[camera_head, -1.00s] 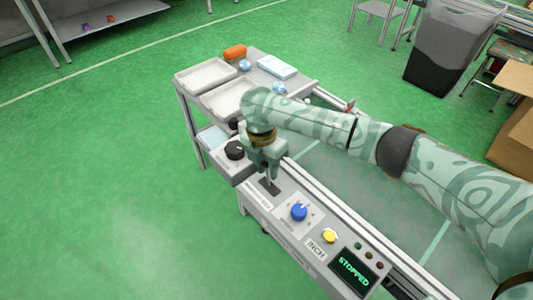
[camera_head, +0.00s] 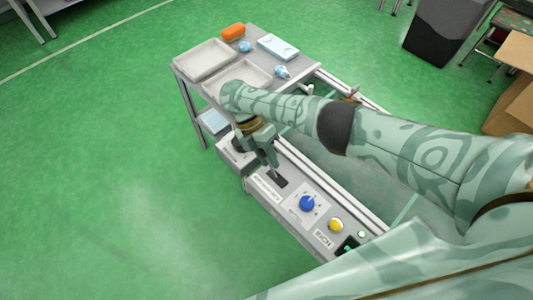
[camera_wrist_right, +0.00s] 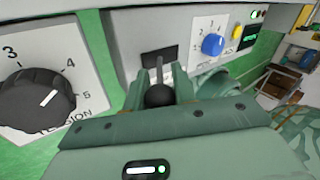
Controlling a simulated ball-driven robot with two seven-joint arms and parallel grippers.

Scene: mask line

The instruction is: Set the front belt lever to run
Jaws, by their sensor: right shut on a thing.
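The front belt lever shows in the right wrist view as a thin metal shaft with a black ball knob (camera_wrist_right: 158,96), rising from a dark slot (camera_wrist_right: 158,60) in the grey control panel (camera_head: 262,188). My right gripper (camera_head: 270,162) is over that slot in the head view, its fingers shut around the lever at the knob. In the wrist view the fingers of the right gripper (camera_wrist_right: 159,84) flank the knob. In the head view the fingers hide most of the lever. My left gripper is not in view.
Beside the slot are a blue dial (camera_head: 307,203) and a yellow button (camera_head: 336,225). A black tension knob (camera_wrist_right: 38,98) is on the other side. White trays (camera_head: 205,60), an orange item (camera_head: 233,32) and a pale blue box (camera_head: 278,47) lie at the far end.

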